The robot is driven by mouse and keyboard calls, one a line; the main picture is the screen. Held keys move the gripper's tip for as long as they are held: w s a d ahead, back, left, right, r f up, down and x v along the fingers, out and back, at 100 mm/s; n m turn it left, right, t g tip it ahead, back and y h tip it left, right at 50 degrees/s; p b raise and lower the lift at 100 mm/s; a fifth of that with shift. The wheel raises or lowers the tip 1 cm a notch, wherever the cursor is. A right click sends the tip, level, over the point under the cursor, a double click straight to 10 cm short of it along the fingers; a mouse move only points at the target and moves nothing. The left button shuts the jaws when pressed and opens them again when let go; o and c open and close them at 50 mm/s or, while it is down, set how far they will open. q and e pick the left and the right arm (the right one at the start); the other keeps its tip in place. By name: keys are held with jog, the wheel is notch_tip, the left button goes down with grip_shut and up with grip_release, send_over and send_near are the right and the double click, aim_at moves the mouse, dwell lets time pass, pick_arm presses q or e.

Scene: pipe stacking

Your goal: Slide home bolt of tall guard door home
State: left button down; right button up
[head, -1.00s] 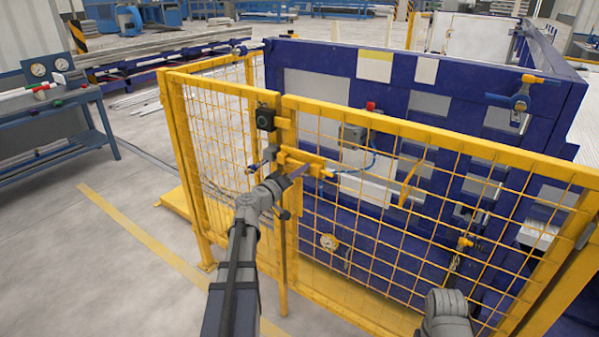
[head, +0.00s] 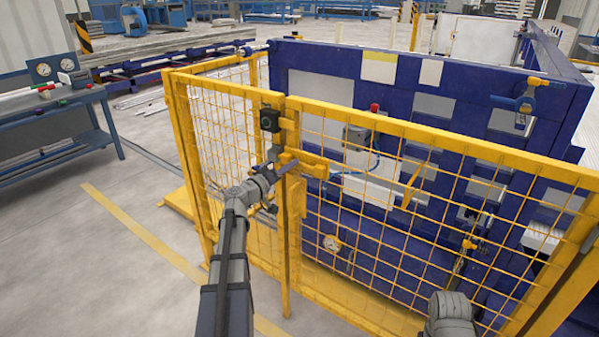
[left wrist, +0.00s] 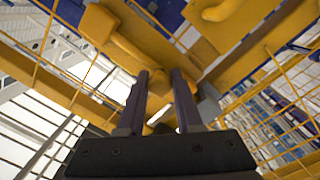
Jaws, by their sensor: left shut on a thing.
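The tall guard door (head: 400,215) is a yellow mesh panel in a yellow frame, standing upright beside a yellow post (head: 290,235). The yellow bolt (head: 314,168) lies across the upper part of the door's left edge. My left gripper (head: 291,167) is at the post end of the bolt. In the left wrist view its two dark fingers (left wrist: 161,92) are shut on a yellow part of the bolt (left wrist: 158,87). The fingers hide some of that part, so I cannot tell how far the bolt reaches past the post. My right gripper is out of view.
A black switch box (head: 270,118) is on the post above the bolt. A blue machine frame (head: 385,250) stands behind the mesh. A workbench with gauges (head: 55,100) is at the left. The floor left of the guard (head: 90,255) is clear.

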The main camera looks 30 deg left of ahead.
pick_arm(q)
jog(key=shift+w+a+r, duration=0.1)
jog(key=shift+a, duration=0.1)
jog(key=c, duration=0.6)
grip_release()
jog(key=shift+a, duration=0.1)
jog(key=shift+s+a, duration=0.2)
jog(key=shift+s, duration=1.8)
jog(key=shift+s+a, duration=0.2)
jog(key=shift+s, duration=1.75)
